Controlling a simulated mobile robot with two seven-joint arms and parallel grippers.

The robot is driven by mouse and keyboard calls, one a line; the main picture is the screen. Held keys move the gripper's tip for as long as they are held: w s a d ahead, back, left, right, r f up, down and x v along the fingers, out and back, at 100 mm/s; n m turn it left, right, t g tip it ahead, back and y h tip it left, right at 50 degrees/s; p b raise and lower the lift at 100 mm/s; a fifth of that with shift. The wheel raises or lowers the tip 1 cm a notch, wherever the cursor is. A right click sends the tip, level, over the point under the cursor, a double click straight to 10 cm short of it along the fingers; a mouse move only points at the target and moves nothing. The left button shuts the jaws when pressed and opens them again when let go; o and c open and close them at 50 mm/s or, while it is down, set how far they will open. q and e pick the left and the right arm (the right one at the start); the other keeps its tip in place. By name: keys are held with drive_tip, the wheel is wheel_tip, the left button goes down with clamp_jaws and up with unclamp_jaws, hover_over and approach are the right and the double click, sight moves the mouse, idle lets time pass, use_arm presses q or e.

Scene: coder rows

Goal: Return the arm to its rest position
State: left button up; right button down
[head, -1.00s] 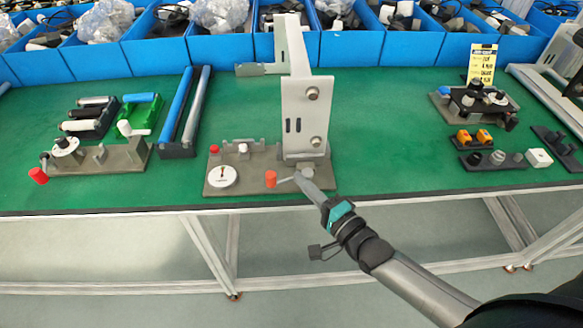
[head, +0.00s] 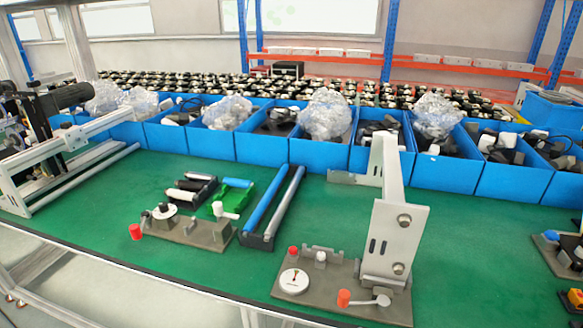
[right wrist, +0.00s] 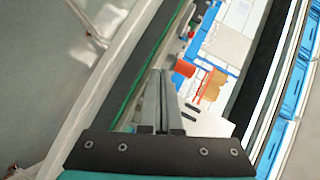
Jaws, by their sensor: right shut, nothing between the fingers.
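My right gripper (right wrist: 159,80) shows only in the right wrist view. Its two fingers lie together, with nothing between them. The green bench edge runs beside the fingers there, and a red-orange knob (right wrist: 184,67) shows just past the tips; I cannot tell the exact gap. No arm of mine shows in the head view. The left gripper is in neither view.
The green bench (head: 110,178) carries a fixture with an upright grey bracket (head: 391,240), a second fixture (head: 180,226) and two rollers (head: 277,207). Blue bins (head: 439,170) line the back. A grey frame machine (head: 72,160) stands at left. Bare bench lies front left.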

drive_tip(key=s+d+n+g+h, duration=0.1)
drive_tip(key=s+n+g+h, duration=0.4)
drive_tip(key=s+n+g, duration=0.85)
drive_tip(key=s+f+t, duration=0.1)
drive_tip(key=s+f, duration=0.1)
drive_tip(key=f, duration=0.9)
drive_tip(key=s+f+t, duration=0.1)
drive_tip(key=s+f, duration=0.2)
drive_tip(key=f, duration=0.9)
drive_tip(key=s+d+f+g, duration=0.1)
drive_tip(key=s+d+f, duration=0.2)
drive_tip(key=s+f, duration=1)
drive_tip(key=shift+s+m, duration=0.35)
drive_tip(key=shift+s, duration=0.5)
drive_tip(key=shift+g, duration=0.25)
